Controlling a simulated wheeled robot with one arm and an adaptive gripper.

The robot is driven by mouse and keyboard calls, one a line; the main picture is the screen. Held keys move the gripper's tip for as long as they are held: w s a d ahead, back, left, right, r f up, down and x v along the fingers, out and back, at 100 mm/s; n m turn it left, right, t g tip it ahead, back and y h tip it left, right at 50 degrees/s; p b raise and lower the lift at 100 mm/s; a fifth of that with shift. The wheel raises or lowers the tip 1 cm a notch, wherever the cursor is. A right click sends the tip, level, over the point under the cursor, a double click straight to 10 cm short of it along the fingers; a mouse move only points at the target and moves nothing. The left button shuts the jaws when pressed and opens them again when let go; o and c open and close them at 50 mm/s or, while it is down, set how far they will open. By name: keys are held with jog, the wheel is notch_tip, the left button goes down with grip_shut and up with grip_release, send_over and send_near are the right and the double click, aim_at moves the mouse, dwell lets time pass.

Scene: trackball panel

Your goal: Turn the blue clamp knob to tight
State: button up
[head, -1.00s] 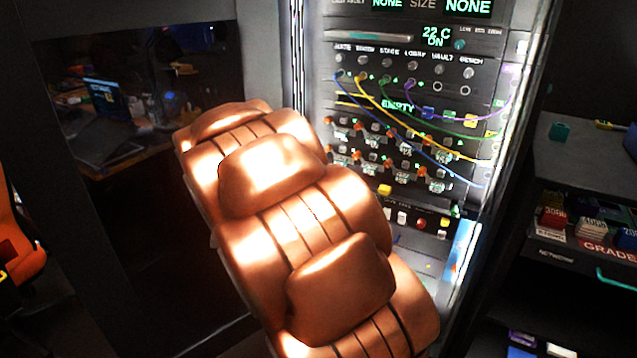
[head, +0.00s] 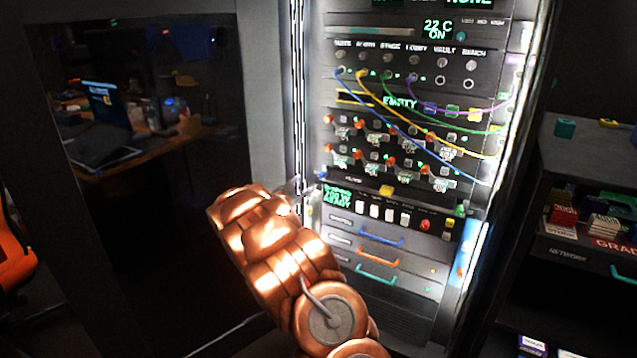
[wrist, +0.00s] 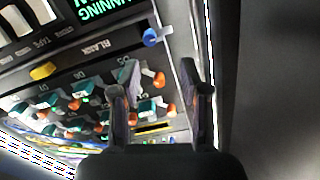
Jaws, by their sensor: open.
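The blue clamp knob (wrist: 152,37) shows in the wrist view at the edge of a dark panel strip, beside a metal side rail. A short light shaft or lever extends from it to the right. My gripper (wrist: 158,76) is open and empty. In the wrist picture its fingertips are below the knob, apart from it, with the knob's column lying between the two finger lines. In the head view my gripper (head: 298,188) is small, at the rack's left edge, partly hidden behind my arm.
The rack (head: 400,130) carries patch cables, rows of orange-tipped switches and a yellow button (head: 386,191). Below are white rockers and coloured drawer handles (head: 380,238). A side rail (wrist: 185,85) runs close to my fingers. A shelf unit (head: 590,180) stands at right.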

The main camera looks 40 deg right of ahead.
aim_at(320, 176)
jog(key=shift+g, duration=0.3)
jog(key=shift+s+f+x, duration=0.1)
jog(key=shift+s+x, duration=0.05)
jog(key=shift+x, duration=1.25)
jog(key=shift+s+f+x, duration=0.1)
jog(key=shift+s+x, duration=0.1)
jog(key=shift+x, duration=1.15)
jog(key=shift+s+x, duration=0.15)
jog(key=shift+x, duration=1.25)
jog(key=shift+d, duration=0.15)
grip_shut()
